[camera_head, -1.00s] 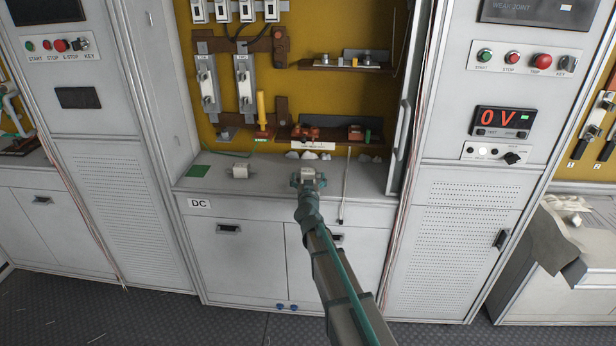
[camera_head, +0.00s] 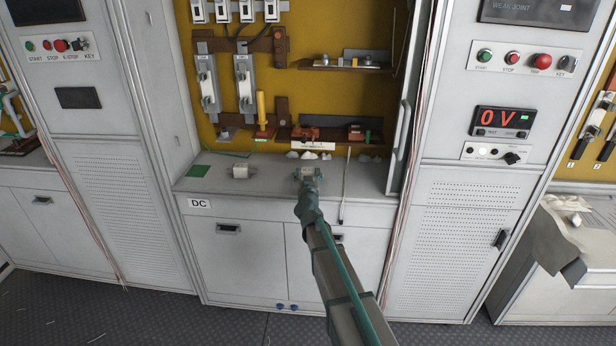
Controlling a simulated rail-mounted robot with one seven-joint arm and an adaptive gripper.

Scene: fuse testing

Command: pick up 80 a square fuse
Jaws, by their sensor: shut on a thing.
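My gripper (camera_head: 308,174) is over the right part of the grey counter (camera_head: 265,180), at the end of my arm reaching up from the bottom of the picture. It is shut on a small pale block-shaped fuse (camera_head: 308,169) that shows between its fingers. The rating on the fuse is too small to read. I cannot tell whether the fuse touches the counter or is slightly above it. A second pale square fuse (camera_head: 240,171) lies on the counter to the left, apart from my gripper.
A green square (camera_head: 198,171) lies at the counter's left. A thin pale rod (camera_head: 346,185) stands right of my gripper. White lumps (camera_head: 310,155) lie behind it, below shelves on the yellow panel (camera_head: 330,95). A cabinet with a 0 V display (camera_head: 503,121) is at right.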

